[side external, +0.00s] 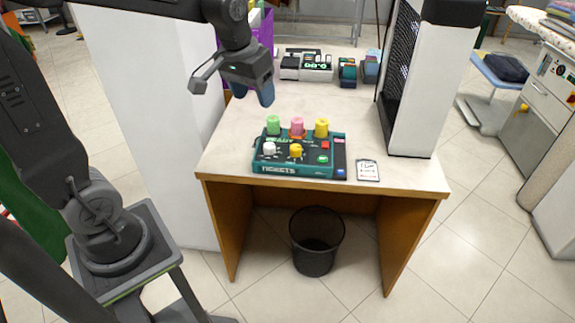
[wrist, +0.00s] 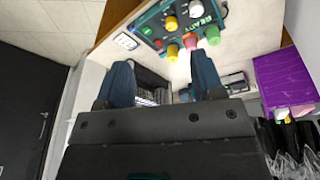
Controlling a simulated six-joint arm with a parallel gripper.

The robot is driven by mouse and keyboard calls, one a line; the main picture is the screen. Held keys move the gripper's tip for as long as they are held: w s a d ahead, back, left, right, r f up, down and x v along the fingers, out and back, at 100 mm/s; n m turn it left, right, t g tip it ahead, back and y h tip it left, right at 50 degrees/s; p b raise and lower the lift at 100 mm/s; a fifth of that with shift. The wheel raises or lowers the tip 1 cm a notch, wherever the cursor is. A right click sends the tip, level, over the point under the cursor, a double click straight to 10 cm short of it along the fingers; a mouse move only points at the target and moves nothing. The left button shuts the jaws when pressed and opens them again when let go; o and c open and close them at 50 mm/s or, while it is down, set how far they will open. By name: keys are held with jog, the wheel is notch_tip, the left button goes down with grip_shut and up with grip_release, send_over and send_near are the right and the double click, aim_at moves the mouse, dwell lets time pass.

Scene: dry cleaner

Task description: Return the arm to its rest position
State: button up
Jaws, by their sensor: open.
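My gripper (side external: 252,93) hangs over the back left part of the counter in the side view, above and behind the ticket box. Its two blue fingers are apart with nothing between them. They also show in the wrist view, with my gripper (wrist: 162,82) in the lower middle. The teal ticket box (side external: 275,168) sits on the counter near its front edge. It carries green, pink and yellow knobs along the back and a white and a yellow knob in front. In the wrist view the ticket box (wrist: 153,25) is at the top, apart from the fingers.
The counter (side external: 225,160) holds a small card (side external: 368,170), a till (side external: 306,66) and small devices at the back. A tall white and black unit (side external: 412,90) stands on the right. A purple bin (side external: 263,28) is behind my gripper. A black wastebasket (side external: 316,240) stands below.

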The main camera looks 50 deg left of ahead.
jog(key=s+d+m+t, duration=0.1)
jog(key=s+d, duration=0.2)
jog(key=s, duration=0.4)
jog(key=s+d+m+t, duration=0.1)
jog(key=s+d+m, duration=0.1)
jog(key=s, duration=0.5)
jog(key=shift+d+r+t, duration=0.4)
jog(key=shift+d+r, duration=0.05)
jog(key=shift+d, duration=0.45)
jog(key=shift+r, duration=0.1)
